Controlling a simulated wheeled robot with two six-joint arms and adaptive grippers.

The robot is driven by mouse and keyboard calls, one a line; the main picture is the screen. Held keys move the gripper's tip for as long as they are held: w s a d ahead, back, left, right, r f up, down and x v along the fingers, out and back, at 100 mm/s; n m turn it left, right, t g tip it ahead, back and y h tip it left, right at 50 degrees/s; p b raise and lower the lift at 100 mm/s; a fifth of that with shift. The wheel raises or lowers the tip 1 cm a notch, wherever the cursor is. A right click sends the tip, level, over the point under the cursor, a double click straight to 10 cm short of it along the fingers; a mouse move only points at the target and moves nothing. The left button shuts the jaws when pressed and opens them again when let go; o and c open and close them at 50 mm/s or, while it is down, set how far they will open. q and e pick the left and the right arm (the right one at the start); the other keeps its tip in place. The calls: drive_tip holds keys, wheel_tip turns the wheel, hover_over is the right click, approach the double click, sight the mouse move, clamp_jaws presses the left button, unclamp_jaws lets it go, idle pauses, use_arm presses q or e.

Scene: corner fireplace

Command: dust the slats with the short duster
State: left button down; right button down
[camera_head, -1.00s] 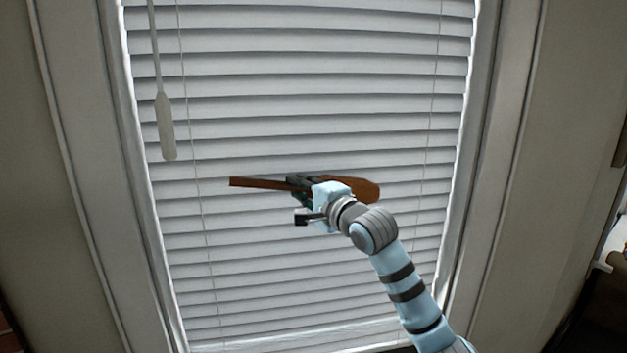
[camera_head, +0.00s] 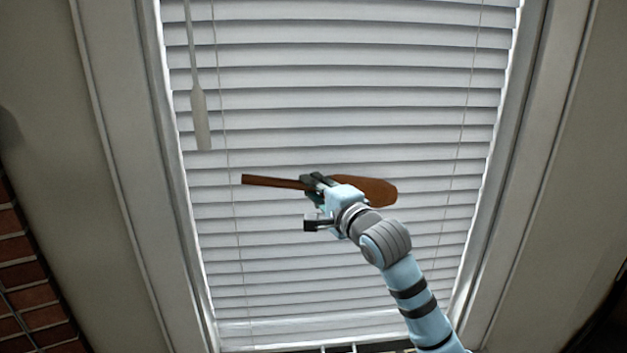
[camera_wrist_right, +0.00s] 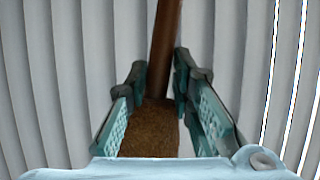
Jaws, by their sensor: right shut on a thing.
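The short duster (camera_head: 368,190) has a brown oval head and a straight brown handle that points left in the head view. My right gripper (camera_head: 312,190) is shut on it where handle and head meet, and holds it across the front of the blind. In the right wrist view the duster's fuzzy head (camera_wrist_right: 150,128) lies between the teal finger pads, and the handle runs up out of the picture. The white slats (camera_head: 340,95) fill the window behind it. I cannot tell whether the duster touches them. My left gripper is not in view.
A pale wand (camera_head: 200,118) hangs in front of the slats at upper left. Thin cords (camera_head: 234,200) run down the blind. A grey window frame (camera_head: 130,150) borders it. A brick surface (camera_head: 30,285) shows at lower left. No loose obstacle shows around the duster.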

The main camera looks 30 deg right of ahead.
drive_tip(key=shift+s+a+r, duration=0.1)
drive_tip(key=shift+s+a, duration=0.2)
drive_tip(key=shift+s, duration=0.4)
drive_tip(key=shift+s+a+r, duration=0.1)
drive_tip(key=shift+s+a, duration=0.2)
drive_tip(key=shift+s, duration=0.4)
drive_tip(key=shift+f, duration=0.1)
drive_tip(key=shift+s+a+p, duration=0.15)
drive_tip(key=shift+s+a, duration=0.15)
drive_tip(key=shift+s, duration=0.4)
drive_tip(key=shift+s+a+p, duration=0.15)
drive_tip(key=shift+s+a, duration=0.15)
drive_tip(key=shift+s, duration=0.4)
